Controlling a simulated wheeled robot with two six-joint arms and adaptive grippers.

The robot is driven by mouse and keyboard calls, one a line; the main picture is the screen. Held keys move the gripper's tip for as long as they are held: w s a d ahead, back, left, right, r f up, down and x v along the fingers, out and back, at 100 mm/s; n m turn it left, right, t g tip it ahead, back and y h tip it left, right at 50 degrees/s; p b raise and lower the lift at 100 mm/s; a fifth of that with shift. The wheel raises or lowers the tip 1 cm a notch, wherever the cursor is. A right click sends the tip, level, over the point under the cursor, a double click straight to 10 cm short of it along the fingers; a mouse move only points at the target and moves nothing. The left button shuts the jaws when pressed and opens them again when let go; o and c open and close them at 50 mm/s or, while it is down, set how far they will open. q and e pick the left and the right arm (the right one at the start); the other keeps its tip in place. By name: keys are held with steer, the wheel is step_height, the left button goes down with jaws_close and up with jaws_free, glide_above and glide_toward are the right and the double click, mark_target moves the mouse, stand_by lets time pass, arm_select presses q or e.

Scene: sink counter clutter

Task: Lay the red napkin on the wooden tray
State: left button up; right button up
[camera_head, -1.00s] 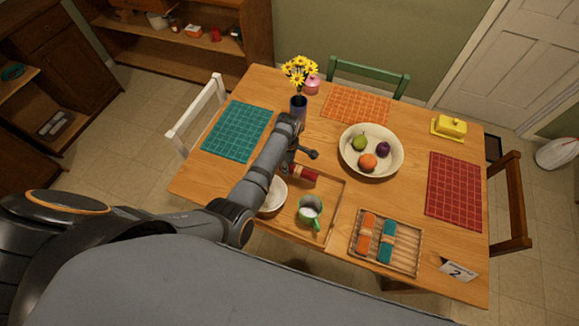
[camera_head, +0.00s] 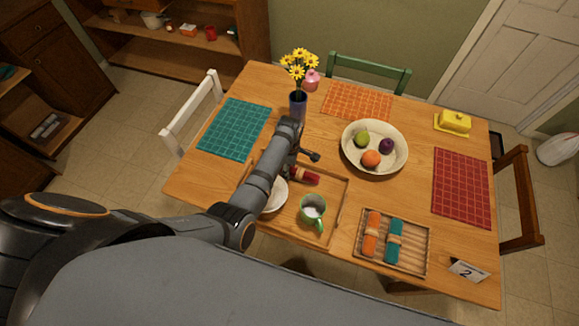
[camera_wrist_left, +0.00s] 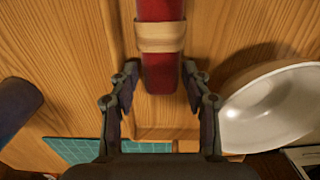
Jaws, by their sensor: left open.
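The red napkin (camera_head: 306,176) is rolled, with a beige band around it. It lies over the far part of the wooden tray (camera_head: 339,207), close to the tray's far rim. In the left wrist view the napkin (camera_wrist_left: 159,70) runs between the two fingers of my left gripper (camera_wrist_left: 160,82). The fingers stand apart with a visible gap on each side of the roll. In the head view my arm and left gripper (camera_head: 296,167) hide part of the napkin, and I cannot tell how firmly it rests on the tray. My right gripper is out of view.
A white bowl (camera_head: 275,197) and a green mug (camera_head: 312,212) stand on the tray. A slatted tray (camera_head: 424,250) with orange and teal rolls is to the right. A fruit bowl (camera_head: 375,135) and a flower vase (camera_head: 298,104) stand beyond.

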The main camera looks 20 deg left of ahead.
arm_select(q)
steer(key=shift+r, duration=0.35)
step_height(320, 180, up, 12)
steer(key=p, duration=1.2)
steer(key=shift+f, duration=0.15)
steer(key=shift+s, duration=0.1)
